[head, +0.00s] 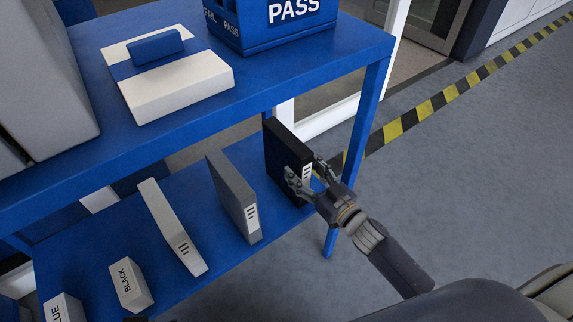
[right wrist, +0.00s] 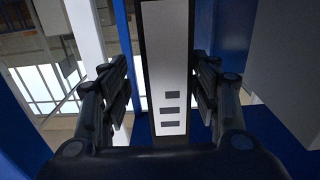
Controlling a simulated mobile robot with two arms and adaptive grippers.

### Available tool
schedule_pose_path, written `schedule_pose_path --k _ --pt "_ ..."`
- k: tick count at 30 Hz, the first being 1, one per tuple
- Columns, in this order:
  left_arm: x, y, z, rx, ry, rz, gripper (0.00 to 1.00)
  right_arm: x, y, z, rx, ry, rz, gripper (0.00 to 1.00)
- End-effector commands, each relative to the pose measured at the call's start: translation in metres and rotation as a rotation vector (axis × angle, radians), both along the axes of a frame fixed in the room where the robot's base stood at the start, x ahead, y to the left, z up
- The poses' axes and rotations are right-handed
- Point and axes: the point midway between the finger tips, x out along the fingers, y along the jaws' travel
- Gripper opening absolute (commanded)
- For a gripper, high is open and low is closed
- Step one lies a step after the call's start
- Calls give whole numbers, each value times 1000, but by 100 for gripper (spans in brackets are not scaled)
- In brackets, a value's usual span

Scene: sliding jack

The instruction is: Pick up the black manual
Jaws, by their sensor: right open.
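The black manual (head: 284,150) stands upright on the lower blue shelf, at the right end of a row, with a light label on its spine. My right gripper (head: 310,174) is at its near spine edge, open, with one finger on each side. In the right wrist view the manual's pale label with dark marks (right wrist: 168,70) stands between the two open fingers (right wrist: 162,92). Gaps show between the fingers and the manual, at least on the left side. My left gripper is not in view.
A grey manual (head: 232,196) and a white manual (head: 172,228) stand to the left, with small boxes (head: 130,284) farther left. The upper blue shelf (head: 200,120) overhangs the row. A table leg (head: 362,130) is close right of the gripper. Open floor (head: 470,170) lies right.

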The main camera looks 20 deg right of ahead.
Motion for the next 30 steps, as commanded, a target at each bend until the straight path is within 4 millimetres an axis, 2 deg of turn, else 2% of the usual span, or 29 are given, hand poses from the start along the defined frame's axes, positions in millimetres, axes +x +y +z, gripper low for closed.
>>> schedule_pose_path --k 10,20,21,28,30 --pt "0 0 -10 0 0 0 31 39 22 2 -1 -1 0 57" --pt "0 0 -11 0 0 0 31 46 25 2 1 1 0 57" --pt "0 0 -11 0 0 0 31 46 25 2 1 0 0 54" --pt "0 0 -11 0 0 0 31 45 25 2 1 1 0 2" --pt "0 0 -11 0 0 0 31 45 25 2 1 1 0 0"
